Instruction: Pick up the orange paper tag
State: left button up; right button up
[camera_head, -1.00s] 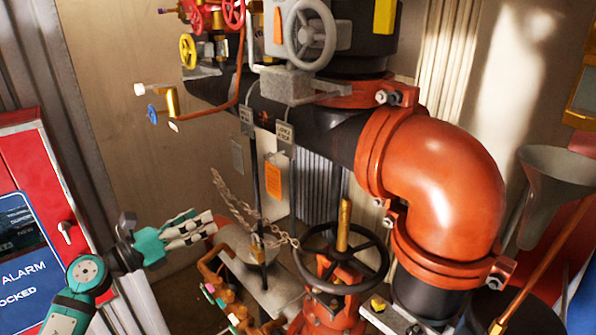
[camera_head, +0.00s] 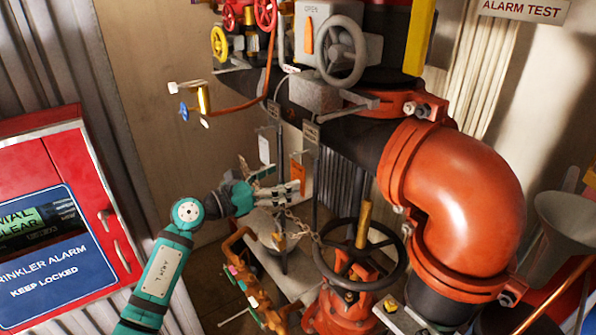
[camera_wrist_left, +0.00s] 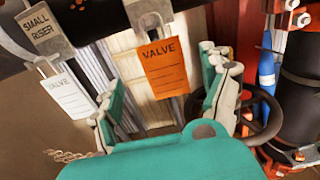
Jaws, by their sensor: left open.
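The orange paper tag (camera_wrist_left: 165,68), printed "VALVE", hangs upright from a grey holder under the dark pipe in the left wrist view. It lies ahead of my left gripper (camera_wrist_left: 172,95), between the two spread fingers and apart from both as far as I can tell. In the head view the tag (camera_head: 297,172) shows just above the fingertips of my left gripper (camera_head: 278,180), which partly cover its lower end. My left gripper is open and empty. My right gripper is not in view.
A white paper tag (camera_wrist_left: 68,94) hangs left of the orange one. A chain (camera_head: 300,226) and a black handwheel (camera_head: 358,252) lie below and right of the gripper. A large orange pipe elbow (camera_head: 460,195) stands at right; a red alarm cabinet (camera_head: 90,165) stands at left.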

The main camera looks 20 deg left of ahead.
aim_at(297, 175)
pick_arm(q)
jog(key=p+x, duration=0.2)
jog(key=x, duration=0.2)
jog(key=shift+w+d+p, duration=0.1)
jog(key=shift+d+p, duration=0.25)
jog(key=shift+d, duration=0.05)
jog(key=shift+w+d+f, duration=0.15)
jog(key=shift+w+d, duration=0.1)
jog(key=shift+w, duration=0.05)
jog(key=shift+s+a, duration=0.1)
jog(key=shift+a, duration=0.05)
jog(key=shift+c, duration=0.2)
jog(key=shift+c, duration=1.1)
jog(key=c, duration=0.6)
